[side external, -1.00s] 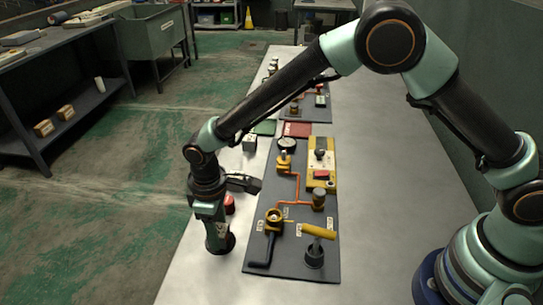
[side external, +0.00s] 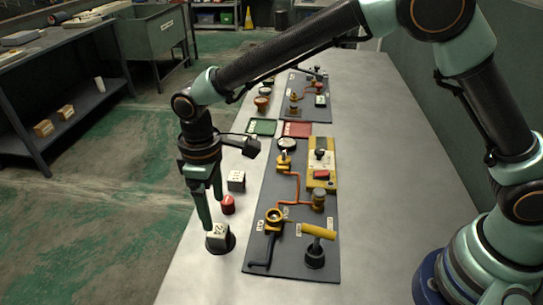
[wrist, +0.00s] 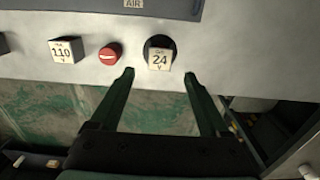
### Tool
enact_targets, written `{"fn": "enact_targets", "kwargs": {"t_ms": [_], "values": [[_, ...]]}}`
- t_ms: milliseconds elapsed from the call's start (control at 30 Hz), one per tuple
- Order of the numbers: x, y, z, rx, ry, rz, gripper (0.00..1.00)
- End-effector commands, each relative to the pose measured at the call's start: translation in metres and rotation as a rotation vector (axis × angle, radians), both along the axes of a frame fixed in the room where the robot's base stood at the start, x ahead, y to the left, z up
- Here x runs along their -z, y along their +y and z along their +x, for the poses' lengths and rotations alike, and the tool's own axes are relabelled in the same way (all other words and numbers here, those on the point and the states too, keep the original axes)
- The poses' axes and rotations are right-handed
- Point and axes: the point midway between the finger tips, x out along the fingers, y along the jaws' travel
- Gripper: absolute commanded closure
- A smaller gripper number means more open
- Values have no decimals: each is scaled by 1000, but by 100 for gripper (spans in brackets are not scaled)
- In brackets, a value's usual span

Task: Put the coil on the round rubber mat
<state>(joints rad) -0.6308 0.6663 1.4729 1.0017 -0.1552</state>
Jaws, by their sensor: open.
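A white cube-shaped coil (side external: 218,231) marked 24 V sits on the black round rubber mat (side external: 231,245) at the near left of the bench. In the wrist view the coil (wrist: 160,60) also shows on the mat (wrist: 155,41), with dark rim visible around its far side. My gripper (side external: 212,212) is open and empty, just above the coil. In the wrist view its fingertips (wrist: 158,74) stand apart on either side of the coil, clear of it. A second cube coil (side external: 236,181) marked 110 V stands farther back on the bench.
A red knob-like button (side external: 228,205) stands between the two coils. The dark panel (side external: 290,262) with a yellow-handled valve, orange pipes and a gauge lies to the right. Green (side external: 262,127) and red (side external: 297,129) trays lie behind. The bench's right side is clear.

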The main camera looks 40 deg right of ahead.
Motion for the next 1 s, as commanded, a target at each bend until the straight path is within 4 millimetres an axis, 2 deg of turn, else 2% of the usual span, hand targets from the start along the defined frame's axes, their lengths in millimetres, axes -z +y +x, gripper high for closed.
{"fn": "enact_targets", "kwargs": {"t_ms": [100,300,367,467,600,733,900,1000], "values": [[-20,0,0,0,-2,2,20],[-38,-1,0,2,-2,2,20],[-43,-5,1,12,-6,5,20],[-59,-22,4,52,-28,19,20],[-94,-67,6,155,-83,55,20],[-124,-115,-2,266,-144,88,20],[-150,-173,-23,409,-228,126,20],[-159,-204,-40,493,-279,145,20]]}}
